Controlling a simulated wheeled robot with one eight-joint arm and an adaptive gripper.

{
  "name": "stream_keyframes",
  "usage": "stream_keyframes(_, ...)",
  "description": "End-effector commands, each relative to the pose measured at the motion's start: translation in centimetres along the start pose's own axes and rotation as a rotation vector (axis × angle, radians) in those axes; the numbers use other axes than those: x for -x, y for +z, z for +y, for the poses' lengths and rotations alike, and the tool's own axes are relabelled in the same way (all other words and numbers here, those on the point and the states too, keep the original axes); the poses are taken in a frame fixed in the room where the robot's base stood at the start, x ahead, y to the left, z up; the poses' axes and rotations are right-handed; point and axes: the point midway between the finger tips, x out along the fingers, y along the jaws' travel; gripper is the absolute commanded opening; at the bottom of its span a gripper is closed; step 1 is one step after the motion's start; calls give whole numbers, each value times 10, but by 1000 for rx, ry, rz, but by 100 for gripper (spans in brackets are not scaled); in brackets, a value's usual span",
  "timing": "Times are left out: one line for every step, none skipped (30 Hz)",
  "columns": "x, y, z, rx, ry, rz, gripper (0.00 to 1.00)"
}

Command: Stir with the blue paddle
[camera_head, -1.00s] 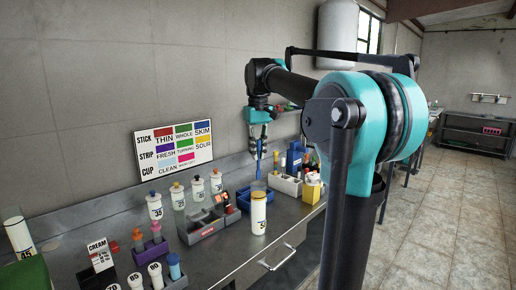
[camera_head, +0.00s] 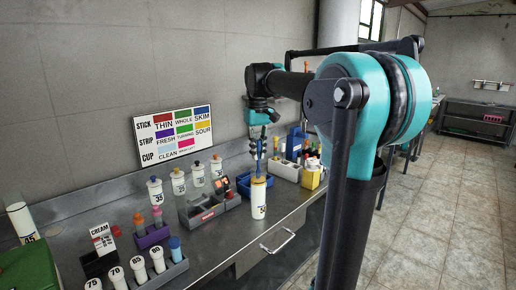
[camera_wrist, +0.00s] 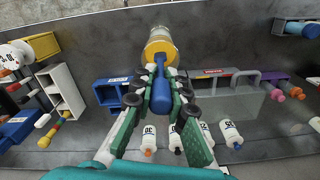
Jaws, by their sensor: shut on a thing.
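My gripper (camera_head: 259,137) is shut on the blue paddle (camera_wrist: 161,93) and holds it upright over the work counter. It also shows in the wrist view (camera_wrist: 160,103), with the paddle's thick blue handle between its fingers. A white cylindrical jar with a yellowish top (camera_head: 258,198) stands on the counter directly under the paddle. The jar appears in the wrist view (camera_wrist: 160,46) just beyond the paddle. The paddle's lower end meets the jar's mouth; how far inside it reaches is hidden.
A grey caddy (camera_head: 205,212) stands left of the jar, with several white bottles behind it. A blue holder and white rack (camera_head: 286,170) and a yellow container (camera_head: 311,176) stand to the right.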

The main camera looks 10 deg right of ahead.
Motion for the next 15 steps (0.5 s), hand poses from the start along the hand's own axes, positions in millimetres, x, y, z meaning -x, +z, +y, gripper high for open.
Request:
stream_keyframes(-3,0,0,0,0,0,0)
stream_keyframes(-4,0,0,0,0,0,0)
stream_keyframes(-6,0,0,0,0,0,0)
stream_keyframes(-8,0,0,0,0,0,0)
stream_keyframes(-10,0,0,0,0,0,0)
stream_keyframes(-12,0,0,0,0,0,0)
stream_keyframes(-14,0,0,0,0,0,0)
stream_keyframes(-15,0,0,0,0,0,0)
stream_keyframes(-17,0,0,0,0,0,0)
stream_keyframes(-19,0,0,0,0,0,0)
stream_keyframes(-21,0,0,0,0,0,0)
stream_keyframes(-23,0,0,0,0,0,0)
stream_keyframes(-24,0,0,0,0,0,0)
stream_keyframes(-26,0,0,0,0,0,0)
stream_keyframes(-28,0,0,0,0,0,0)
